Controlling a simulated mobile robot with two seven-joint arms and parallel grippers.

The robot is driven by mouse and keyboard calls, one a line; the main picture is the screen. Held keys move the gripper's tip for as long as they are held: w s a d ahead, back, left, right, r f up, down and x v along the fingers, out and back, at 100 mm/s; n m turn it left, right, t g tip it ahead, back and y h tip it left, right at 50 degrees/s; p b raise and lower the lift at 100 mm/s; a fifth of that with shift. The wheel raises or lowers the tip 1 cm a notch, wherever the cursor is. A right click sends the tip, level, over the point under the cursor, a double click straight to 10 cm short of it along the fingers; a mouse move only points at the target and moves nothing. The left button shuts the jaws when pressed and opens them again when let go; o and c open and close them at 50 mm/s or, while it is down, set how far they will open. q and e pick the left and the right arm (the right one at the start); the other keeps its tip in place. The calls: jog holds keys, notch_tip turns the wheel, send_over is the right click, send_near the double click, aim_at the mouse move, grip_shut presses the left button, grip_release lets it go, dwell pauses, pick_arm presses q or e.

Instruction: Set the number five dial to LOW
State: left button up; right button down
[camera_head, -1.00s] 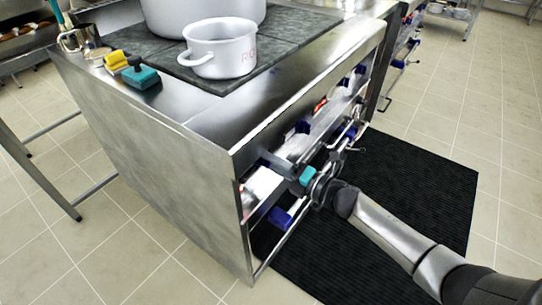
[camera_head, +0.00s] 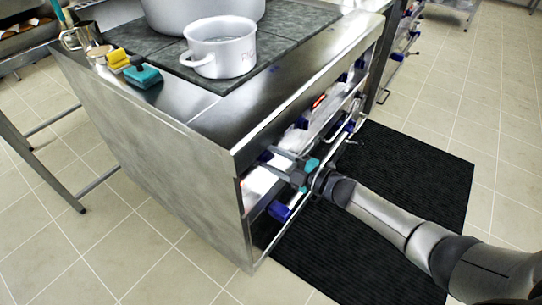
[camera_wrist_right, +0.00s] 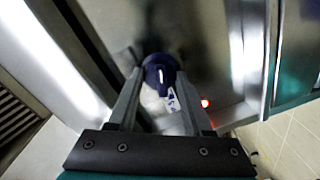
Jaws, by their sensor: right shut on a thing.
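My right gripper (camera_head: 272,155) reaches the front panel of the stove near its left end in the head view. In the right wrist view, a dark blue round dial (camera_wrist_right: 160,70) with a white pointer mark sits between the two fingers of the right gripper (camera_wrist_right: 159,88). The gripper is shut on this dial. A white label with blue print (camera_wrist_right: 172,100) shows just beside the dial, partly hidden by a finger. I cannot read the dial's number or its setting. My left gripper is not in view.
A small red light (camera_wrist_right: 205,103) glows on the panel near the dial. More blue knobs (camera_head: 301,122) line the panel, and a rail (camera_head: 328,137) runs along the front. A white pot (camera_head: 222,48) stands on the cooktop. A black mat (camera_head: 400,190) covers the floor.

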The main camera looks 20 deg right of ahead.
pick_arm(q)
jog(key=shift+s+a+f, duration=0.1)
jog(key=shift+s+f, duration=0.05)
pick_arm(e)
jog(key=shift+m, duration=0.3)
jog(key=shift+c, duration=1.5)
grip_release()
jog(key=shift+s, duration=0.1)
jog(key=shift+s+d, duration=0.15)
jog(key=shift+d, duration=0.05)
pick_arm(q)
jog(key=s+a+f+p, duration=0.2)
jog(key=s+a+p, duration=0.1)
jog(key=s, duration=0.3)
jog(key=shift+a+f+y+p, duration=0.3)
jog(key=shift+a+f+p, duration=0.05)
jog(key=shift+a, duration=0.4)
pick_arm(e)
jog(key=v, duration=1.4)
jog(key=shift+s+d, duration=0.2)
